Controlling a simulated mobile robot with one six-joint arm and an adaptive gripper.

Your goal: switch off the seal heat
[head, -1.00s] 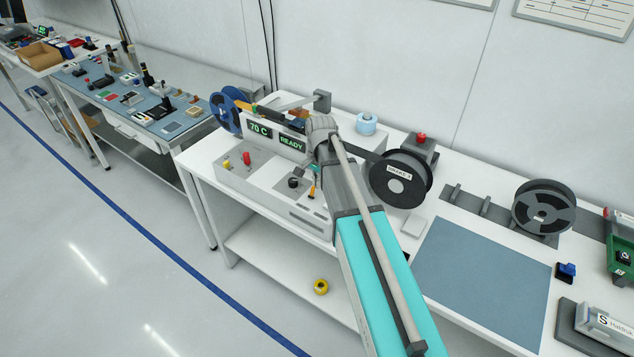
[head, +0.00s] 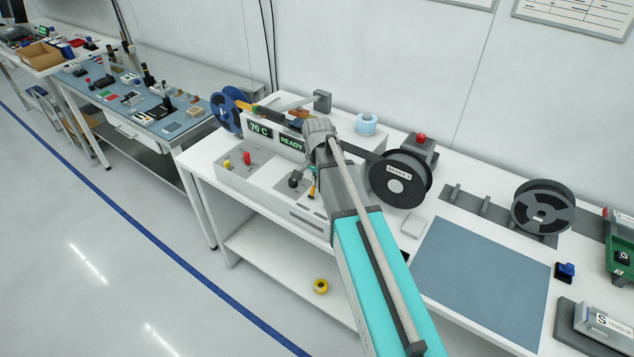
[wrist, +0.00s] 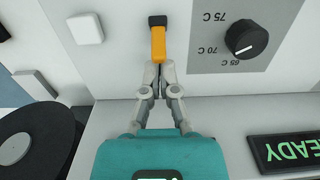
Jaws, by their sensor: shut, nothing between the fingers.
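The sealing machine (head: 262,183) stands on the white bench, with lit displays reading "70 C" (head: 260,128) and "READY" (head: 291,144). In the wrist view an orange lever (wrist: 158,45) reaches from a black mount on the panel toward my gripper. A black dial (wrist: 246,38) sits beside it on a grey scale marked 65, 70 and 75 C. My gripper (wrist: 158,70) is shut and empty, its fingertips at the near end of the lever. I cannot tell if they touch it. In the head view my arm hides most of the gripper; the orange lever (head: 312,191) shows just below it.
A white square button (wrist: 86,28) is left of the lever. A large black reel (head: 400,180) stands close to the right of my arm. Red (head: 247,158) and yellow (head: 227,164) knobs stand on the machine's left part. A blue mat (head: 480,270) lies clear at right.

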